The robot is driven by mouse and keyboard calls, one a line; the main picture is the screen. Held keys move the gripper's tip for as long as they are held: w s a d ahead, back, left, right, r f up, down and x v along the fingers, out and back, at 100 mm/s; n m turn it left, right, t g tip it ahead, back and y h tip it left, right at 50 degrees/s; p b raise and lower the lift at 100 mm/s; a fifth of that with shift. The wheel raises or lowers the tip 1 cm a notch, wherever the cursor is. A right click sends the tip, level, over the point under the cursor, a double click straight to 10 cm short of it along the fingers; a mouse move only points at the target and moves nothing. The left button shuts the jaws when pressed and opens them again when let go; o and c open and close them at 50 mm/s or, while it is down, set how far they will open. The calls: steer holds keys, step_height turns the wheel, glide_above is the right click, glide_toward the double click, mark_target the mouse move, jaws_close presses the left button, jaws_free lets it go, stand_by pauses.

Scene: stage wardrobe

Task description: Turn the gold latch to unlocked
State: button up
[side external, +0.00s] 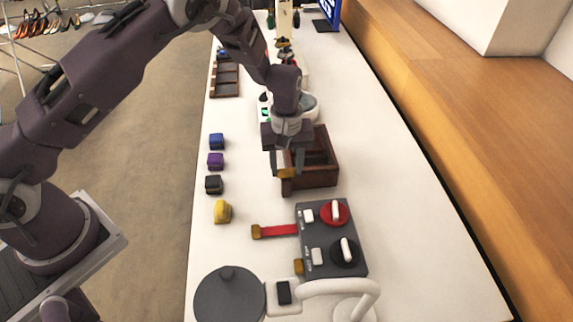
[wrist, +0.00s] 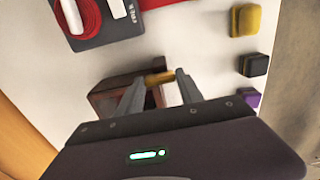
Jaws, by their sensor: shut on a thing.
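The gold latch (wrist: 158,78) is a short gold piece at the edge of a dark brown wooden box (side external: 318,179). It also shows in the side external view (side external: 287,173), low at the box's near left side. My gripper (side external: 289,172) points down there, and its two fingers are shut on the latch. In the wrist view my gripper (wrist: 161,77) has one fingertip on each side of the gold piece. The box also shows in the wrist view (wrist: 108,98), partly hidden by a finger. I cannot tell which way the latch is turned.
A grey panel (side external: 328,235) with red and black knobs and a gold-ended red lever (side external: 275,231) stands nearer the camera. Yellow (side external: 222,212), black (side external: 214,185), purple (side external: 216,161) and blue (side external: 216,141) blocks line the left edge. The table's right side is clear.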

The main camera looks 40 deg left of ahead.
mark_target(287, 169)
stand_by(0.3)
steer(key=o, duration=1.4)
step_height(287, 169, up, 7)
steer(key=shift+r, duration=0.1)
